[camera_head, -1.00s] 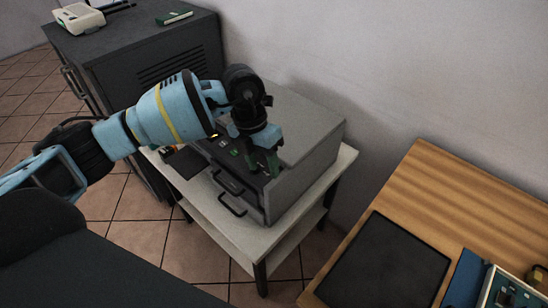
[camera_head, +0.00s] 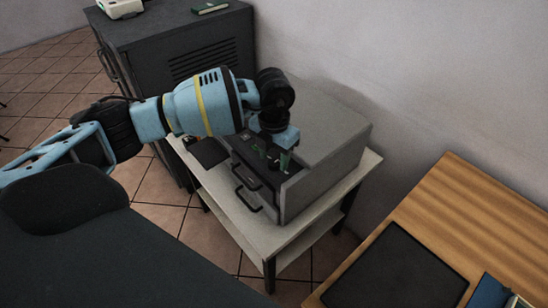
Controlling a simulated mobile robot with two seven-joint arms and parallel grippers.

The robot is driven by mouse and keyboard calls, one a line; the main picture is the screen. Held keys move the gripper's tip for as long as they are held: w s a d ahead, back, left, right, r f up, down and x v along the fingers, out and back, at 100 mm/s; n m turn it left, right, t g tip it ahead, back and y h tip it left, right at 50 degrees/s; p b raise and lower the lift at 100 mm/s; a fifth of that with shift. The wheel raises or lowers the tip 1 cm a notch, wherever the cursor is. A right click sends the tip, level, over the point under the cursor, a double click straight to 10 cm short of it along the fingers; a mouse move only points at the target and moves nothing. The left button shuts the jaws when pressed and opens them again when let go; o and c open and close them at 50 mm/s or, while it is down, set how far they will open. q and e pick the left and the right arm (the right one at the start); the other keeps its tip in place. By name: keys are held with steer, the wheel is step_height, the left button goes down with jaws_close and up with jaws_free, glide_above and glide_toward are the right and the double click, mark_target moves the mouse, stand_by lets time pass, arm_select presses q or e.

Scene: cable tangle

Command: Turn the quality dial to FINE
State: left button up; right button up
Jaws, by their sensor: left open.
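A grey box-shaped machine (camera_head: 335,135) stands on a small white table, with a dark control panel (camera_head: 240,160) on its front side. My left gripper (camera_head: 273,160) points down over the right part of this panel, its fingers apart. The gripper and wrist cover part of the panel. I cannot make out the quality dial or its labels, nor whether the fingers touch anything. My right gripper is not in view.
The white table (camera_head: 300,238) has a lower shelf. A black drawer handle (camera_head: 247,200) sticks out of the machine's front. A dark cabinet (camera_head: 165,45) stands behind at left. A wooden table (camera_head: 490,215) with a black mat (camera_head: 395,272) is at right.

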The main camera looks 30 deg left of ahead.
arm_select(q)
steer(key=shift+f, duration=0.55)
steer(key=c, duration=1)
